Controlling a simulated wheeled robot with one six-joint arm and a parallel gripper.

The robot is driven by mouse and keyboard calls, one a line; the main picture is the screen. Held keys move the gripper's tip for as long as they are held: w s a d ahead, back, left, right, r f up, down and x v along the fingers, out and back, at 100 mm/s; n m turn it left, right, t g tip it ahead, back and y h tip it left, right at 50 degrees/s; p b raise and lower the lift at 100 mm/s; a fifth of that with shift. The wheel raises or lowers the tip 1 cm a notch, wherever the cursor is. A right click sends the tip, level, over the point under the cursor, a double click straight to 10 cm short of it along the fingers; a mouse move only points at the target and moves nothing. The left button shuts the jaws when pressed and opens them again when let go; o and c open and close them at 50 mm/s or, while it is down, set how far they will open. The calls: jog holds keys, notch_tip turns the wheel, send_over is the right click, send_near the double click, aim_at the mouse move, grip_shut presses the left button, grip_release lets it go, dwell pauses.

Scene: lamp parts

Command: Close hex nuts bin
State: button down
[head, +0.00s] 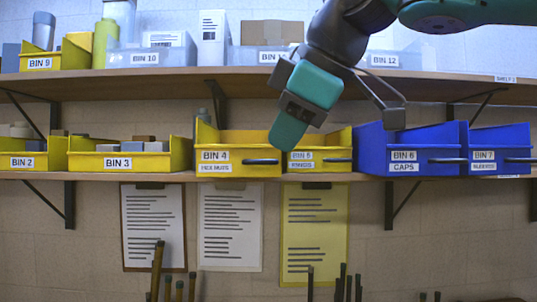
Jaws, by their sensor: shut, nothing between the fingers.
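The hex nuts bin (225,169) is a yellow open-topped bin on the lower shelf in the head view. It carries a "BIN 4" label, a smaller label that seems to read "HEX NUTS", and a dark bar handle (261,162). How far it sticks out from the shelf is hard to tell. My gripper (286,138) is shut and empty, pointing down in front of the bin's right side and the seam with bin 5. Its tip appears just above the right end of the handle; contact cannot be seen. It hides the bin's upper right corner.
Yellow bin 5 (335,161) stands right of bin 4, then blue bins 6 (440,155) and 7 (500,155). Yellow bin 3 (180,156) is to the left. The upper shelf (150,84) holds more bins and boxes. Clipboards (230,235) hang below.

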aim_at(243, 149)
jog(key=shift+w+a+f+p, duration=0.3)
jog(key=shift+w+f+p, duration=0.25)
jog(key=shift+w, duration=0.5)
jog(key=shift+w+a+f+p, duration=0.4)
jog(key=shift+w+p, duration=0.2)
jog(key=shift+w, duration=0.5)
jog(key=shift+w+a+f+p, duration=0.25)
jog(key=shift+w+f+p, duration=0.3)
jog(key=shift+w, duration=0.5)
